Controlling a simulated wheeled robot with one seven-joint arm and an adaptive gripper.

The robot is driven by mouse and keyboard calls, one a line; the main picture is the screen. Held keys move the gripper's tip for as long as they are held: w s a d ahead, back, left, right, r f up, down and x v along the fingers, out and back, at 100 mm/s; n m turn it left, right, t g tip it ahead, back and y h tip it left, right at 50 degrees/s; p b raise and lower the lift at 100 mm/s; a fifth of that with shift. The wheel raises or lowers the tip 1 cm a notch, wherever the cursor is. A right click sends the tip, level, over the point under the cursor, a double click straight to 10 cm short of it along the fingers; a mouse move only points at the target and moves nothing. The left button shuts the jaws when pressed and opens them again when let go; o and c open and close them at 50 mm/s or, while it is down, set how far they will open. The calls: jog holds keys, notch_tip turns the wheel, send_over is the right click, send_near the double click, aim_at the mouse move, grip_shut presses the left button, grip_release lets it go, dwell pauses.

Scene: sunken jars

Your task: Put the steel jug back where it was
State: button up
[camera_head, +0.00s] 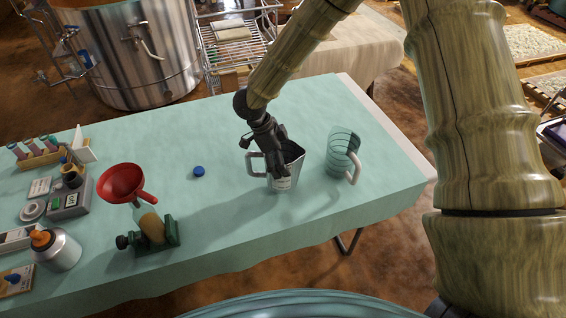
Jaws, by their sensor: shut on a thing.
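The steel jug (284,183) is a grey metal jug with a handle on its left side and a pale label on its front. It is upright over the right part of the green-covered table (222,212). My gripper (279,160) reaches down onto it from above and is shut on it, with the dark fingers at the jug's rim and front wall. I cannot tell whether the jug's base touches the table. The far fingertip is partly hidden.
A clear measuring jug (340,152) with a pale handle stands close on the right. A blue cap (198,171) lies to the left. A red funnel (124,183), a green stand (153,236) and a steel bottle (56,250) stand further left. The table between is clear.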

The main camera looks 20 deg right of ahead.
jog(key=shift+w+d+f+p, duration=0.15)
jog(key=shift+f+p, duration=0.2)
jog(key=shift+f, duration=0.55)
jog(key=shift+w+f+p, duration=0.15)
jog(key=shift+f+p, duration=0.15)
jog(key=shift+f, duration=0.55)
jog(key=o, duration=1)
jog(key=shift+f, duration=0.15)
jog(key=b+v, duration=0.2)
jog(key=v, duration=1)
jog(key=shift+r, duration=0.2)
jog(key=shift+s+d, duration=0.1)
